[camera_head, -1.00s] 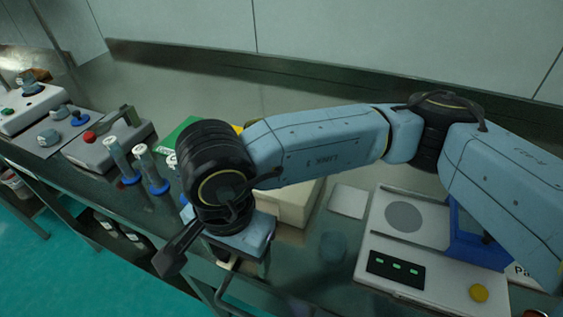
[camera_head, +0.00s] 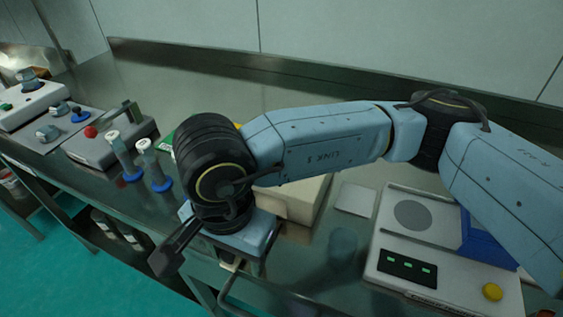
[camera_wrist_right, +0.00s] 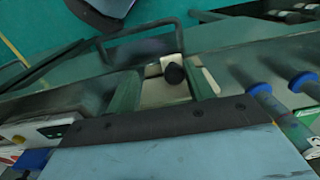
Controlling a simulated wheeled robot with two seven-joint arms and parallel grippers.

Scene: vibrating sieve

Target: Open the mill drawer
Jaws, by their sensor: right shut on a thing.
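My right gripper (camera_head: 232,262) points down at the bench's front edge in the head view, its fingers mostly hidden under its blue-grey body and black wrist. In the right wrist view its two greenish fingers (camera_wrist_right: 163,88) stand either side of a small cream drawer piece (camera_wrist_right: 158,92) with a black knob (camera_wrist_right: 173,72), and are shut on it. A cream box (camera_head: 297,200), apparently the mill, stands behind my right forearm, which hides much of it. How far the drawer is out cannot be told. My left gripper is not in view.
A white scale-like device (camera_head: 455,268) with a yellow button stands right of the box, a small pale plate (camera_head: 355,199) between them. Blue-based cylinders (camera_head: 155,170) and a grey device with a red button (camera_head: 108,145) stand left. A dark bar loop (camera_wrist_right: 140,35) lies close to the fingers.

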